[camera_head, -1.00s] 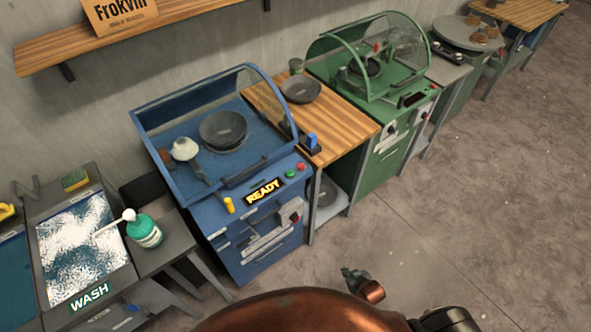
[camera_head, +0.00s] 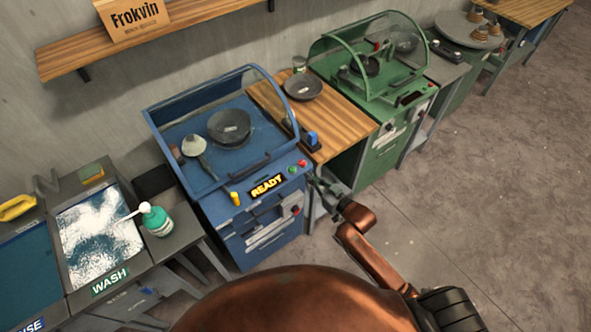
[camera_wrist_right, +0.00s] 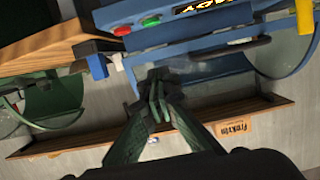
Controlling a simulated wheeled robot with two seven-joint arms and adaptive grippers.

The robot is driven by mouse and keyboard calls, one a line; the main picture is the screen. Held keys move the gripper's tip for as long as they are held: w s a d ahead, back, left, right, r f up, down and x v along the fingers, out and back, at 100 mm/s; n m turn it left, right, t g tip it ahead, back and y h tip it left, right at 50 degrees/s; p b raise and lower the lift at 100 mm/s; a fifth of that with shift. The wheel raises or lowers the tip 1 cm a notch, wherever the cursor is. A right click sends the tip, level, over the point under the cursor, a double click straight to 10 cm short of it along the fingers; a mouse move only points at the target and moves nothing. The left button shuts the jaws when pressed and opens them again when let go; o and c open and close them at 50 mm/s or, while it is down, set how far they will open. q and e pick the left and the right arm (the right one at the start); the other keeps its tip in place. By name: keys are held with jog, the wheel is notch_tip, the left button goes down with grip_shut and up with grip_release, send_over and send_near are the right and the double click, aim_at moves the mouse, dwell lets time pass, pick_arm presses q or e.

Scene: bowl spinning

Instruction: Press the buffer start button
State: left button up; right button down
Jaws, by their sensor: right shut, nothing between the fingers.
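The blue machine (camera_head: 190,200) has a lit READY display (camera_head: 267,186) on its front panel. A green button (camera_head: 293,169) and a red button (camera_head: 302,163) sit right of the display. In the right wrist view the machine appears upside down, with the green button (camera_wrist_right: 151,21) and red button (camera_wrist_right: 122,30) at the top. My right gripper (camera_head: 316,183) is shut and empty, close to the machine's front right corner near the buttons. Its fingertips (camera_wrist_right: 157,78) show apart from both buttons in the wrist view. My left gripper is not in view.
The blue machine's clear lid (camera_head: 210,95) arches over a dark bowl (camera_head: 229,127). A wooden table (camera_head: 345,125) with a dark bowl (camera_head: 303,87) stands right of it, then a green machine (camera_head: 385,160). A wash basin (camera_head: 100,235) and a bottle (camera_head: 156,220) are left. Open floor lies right.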

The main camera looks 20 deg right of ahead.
send_over(295, 175)
jog(key=shift+s+d+f, duration=0.1)
jog(key=shift+s+f, duration=0.05)
jog(key=shift+f, duration=0.4)
jog(key=shift+s+d+f, duration=0.1)
jog(key=shift+f, duration=0.45)
jog(key=shift+w+a+f, duration=0.1)
jog(key=shift+w+f, duration=0.1)
jog(key=shift+f, duration=0.4)
jog(key=shift+w+f, duration=0.15)
jog(key=shift+f, duration=1.4)
